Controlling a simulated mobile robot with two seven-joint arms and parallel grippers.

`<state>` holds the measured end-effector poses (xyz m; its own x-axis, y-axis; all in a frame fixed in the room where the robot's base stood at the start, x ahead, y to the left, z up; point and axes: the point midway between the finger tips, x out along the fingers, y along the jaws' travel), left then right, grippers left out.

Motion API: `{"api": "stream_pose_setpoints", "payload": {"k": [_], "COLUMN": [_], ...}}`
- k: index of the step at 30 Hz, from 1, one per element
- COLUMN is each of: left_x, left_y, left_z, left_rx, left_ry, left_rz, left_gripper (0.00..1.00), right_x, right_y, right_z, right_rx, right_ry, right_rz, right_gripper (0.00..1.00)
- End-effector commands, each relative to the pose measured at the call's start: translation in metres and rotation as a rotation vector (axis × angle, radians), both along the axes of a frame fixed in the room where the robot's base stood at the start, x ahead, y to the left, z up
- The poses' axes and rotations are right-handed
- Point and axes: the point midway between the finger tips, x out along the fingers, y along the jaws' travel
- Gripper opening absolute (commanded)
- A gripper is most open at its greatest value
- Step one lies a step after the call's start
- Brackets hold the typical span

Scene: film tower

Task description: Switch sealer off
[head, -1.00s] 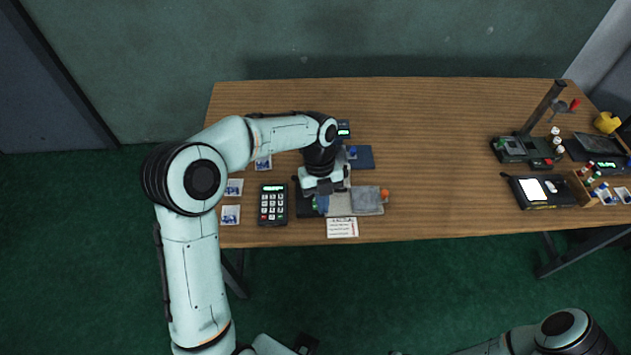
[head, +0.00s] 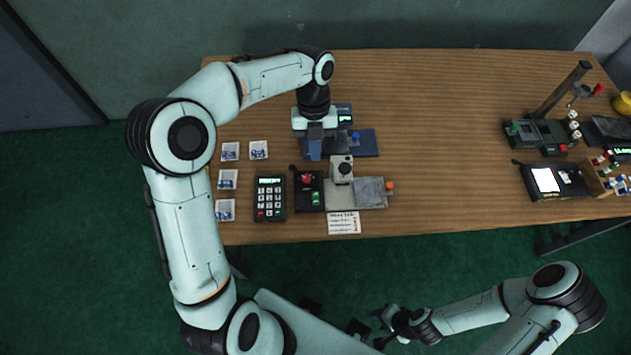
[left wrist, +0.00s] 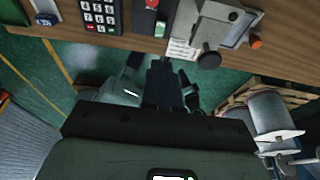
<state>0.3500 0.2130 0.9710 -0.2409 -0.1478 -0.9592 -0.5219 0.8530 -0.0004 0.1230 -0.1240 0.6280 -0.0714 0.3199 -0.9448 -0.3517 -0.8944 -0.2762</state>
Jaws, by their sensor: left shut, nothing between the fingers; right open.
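A black control box (head: 308,194), with a red knob (head: 307,179) at its back and a green button (head: 316,198) at its front, stands beside a grey metal plate unit (head: 370,192) with an orange knob. I take these to be the sealer but see no label naming it. In the left wrist view the closed fingers (left wrist: 165,75) show, with part of the control box (left wrist: 150,22) at the top edge. My right gripper (head: 377,328) is open and empty in front of the table.
A keypad (head: 270,199) stands left of the control box, with several photo cards (head: 226,179) further left. A printed card (head: 344,222) lies at the front edge. The middle of the table is clear. A stand (head: 540,130) and other devices occupy the right end.

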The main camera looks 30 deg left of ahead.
Motion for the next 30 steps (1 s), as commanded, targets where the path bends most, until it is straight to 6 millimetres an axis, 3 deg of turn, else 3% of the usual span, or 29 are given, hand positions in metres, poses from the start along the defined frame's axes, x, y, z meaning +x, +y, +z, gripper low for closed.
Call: {"api": "stream_pose_setpoints", "payload": {"k": [8,21,30], "left_x": [-0.008,-0.025,-0.024], "left_y": [-0.004,-0.015,-0.015], "left_z": [-0.027,-0.112,-0.136], "left_rx": [0.001,-0.001,0.001], "left_ry": [0.005,0.005,0.002], "left_rz": [0.000,0.000,0.001], "left_gripper": [0.00,0.00,0.00], "right_x": [-0.004,-0.011,-0.011], "right_y": [0.000,0.000,0.000], "right_z": [-0.006,-0.018,-0.018], "right_rx": [0.000,0.001,0.000], "right_ry": [0.004,0.012,0.012], "right_rz": [0.000,0.001,0.001], "right_gripper": [0.43,0.43,0.43]}}
